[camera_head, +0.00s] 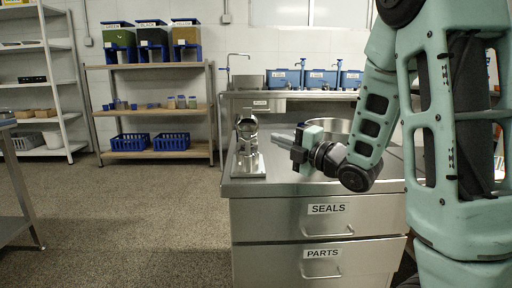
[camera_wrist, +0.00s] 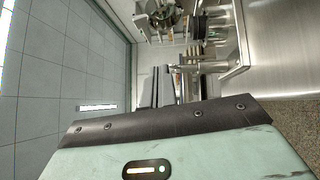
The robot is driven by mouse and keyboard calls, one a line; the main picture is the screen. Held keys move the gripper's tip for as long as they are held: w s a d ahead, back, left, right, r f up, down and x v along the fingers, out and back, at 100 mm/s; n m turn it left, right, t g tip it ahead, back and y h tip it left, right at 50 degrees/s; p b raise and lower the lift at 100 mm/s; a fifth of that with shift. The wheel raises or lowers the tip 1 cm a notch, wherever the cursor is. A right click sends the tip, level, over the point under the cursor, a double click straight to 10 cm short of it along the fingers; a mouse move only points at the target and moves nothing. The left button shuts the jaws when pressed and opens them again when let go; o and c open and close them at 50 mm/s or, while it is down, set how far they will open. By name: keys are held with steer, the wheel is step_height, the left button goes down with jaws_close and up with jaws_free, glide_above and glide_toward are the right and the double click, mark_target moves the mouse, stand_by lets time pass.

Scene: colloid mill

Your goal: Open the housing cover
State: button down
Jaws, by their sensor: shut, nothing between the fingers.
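A small shiny metal mill (camera_head: 249,160) stands upright on the left end of the steel counter in the head view. Its round housing (camera_head: 246,130) is at the top. I cannot make out the cover's edge or whether it is open. My gripper (camera_head: 275,140) is to the right of the mill, pointing left toward it, and looks apart from it. Its fingers are shut with nothing between them. They also show in the wrist view (camera_wrist: 161,82). I cannot pick out the mill with certainty in the wrist view.
The steel counter (camera_head: 290,185) has drawers labelled SEALS and PARTS. A wide metal bowl (camera_head: 338,127) stands behind my arm. Blue containers (camera_head: 321,78) stand on a shelf at the back. A wooden rack (camera_head: 172,102) is at the left, with clear floor before it.

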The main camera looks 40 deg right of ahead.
steer(key=b, duration=0.1)
glide_toward(247, 124)
steer(key=shift+n+t+y, duration=0.3)
steer(key=shift+n, duration=0.1)
steer(key=w+a+r, duration=0.2)
steer(key=a, duration=0.1)
steer(key=shift+w+a+r, duration=0.1)
steer(key=shift+w+a, duration=0.15)
steer(key=shift+w, duration=0.05)
steer(key=shift+w+d+r, duration=0.15)
steer(key=shift+w+d, duration=0.05)
steer(key=shift+w, duration=0.15)
